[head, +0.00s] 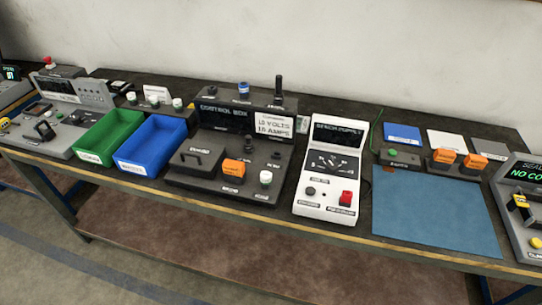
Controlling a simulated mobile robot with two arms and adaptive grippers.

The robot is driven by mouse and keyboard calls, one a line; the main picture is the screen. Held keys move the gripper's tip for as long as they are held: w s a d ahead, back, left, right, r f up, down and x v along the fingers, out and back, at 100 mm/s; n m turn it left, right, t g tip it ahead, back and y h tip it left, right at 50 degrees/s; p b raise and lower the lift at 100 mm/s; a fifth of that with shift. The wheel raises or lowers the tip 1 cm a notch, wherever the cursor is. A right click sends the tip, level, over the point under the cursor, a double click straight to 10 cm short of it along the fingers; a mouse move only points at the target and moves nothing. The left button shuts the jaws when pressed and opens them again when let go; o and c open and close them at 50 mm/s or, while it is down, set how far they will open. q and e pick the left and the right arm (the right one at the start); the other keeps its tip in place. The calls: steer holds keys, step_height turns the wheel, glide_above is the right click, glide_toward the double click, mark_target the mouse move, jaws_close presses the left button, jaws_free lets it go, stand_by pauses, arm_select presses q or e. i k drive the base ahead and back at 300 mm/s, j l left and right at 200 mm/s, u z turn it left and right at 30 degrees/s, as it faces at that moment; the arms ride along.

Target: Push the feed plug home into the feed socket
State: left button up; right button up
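Neither of my grippers is in view. No label that reads feed is legible, so I cannot tell which part is the feed plug or the feed socket. An orange block (234,168) sits on the front part of the dark control box (222,118). Two more orange blocks, one on the left (443,156) and one on the right (474,161), sit on a dark holder behind the blue mat. A sign on the control box reads 1.0 volts and 1.5 amps, as far as I can make out.
A white bench supply (334,135) with a red switch stands right of the control box. Green (109,130) and blue (154,143) bins stand to its left. The blue mat (430,212) is bare. Grey units stand at both table ends. A wall is behind.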

mark_target(347, 196)
steer(key=i+j+z, duration=0.15)
steer(key=j+z, duration=0.15)
steer(key=z, duration=0.2)
steer(key=i+j+z, duration=0.1)
steer(key=j+z, duration=0.4)
steer(key=i+j+z, duration=0.1)
steer(key=j, duration=0.7)
steer(key=j+z, duration=0.1)
steer(key=j, duration=0.7)
steer(key=i, duration=0.05)
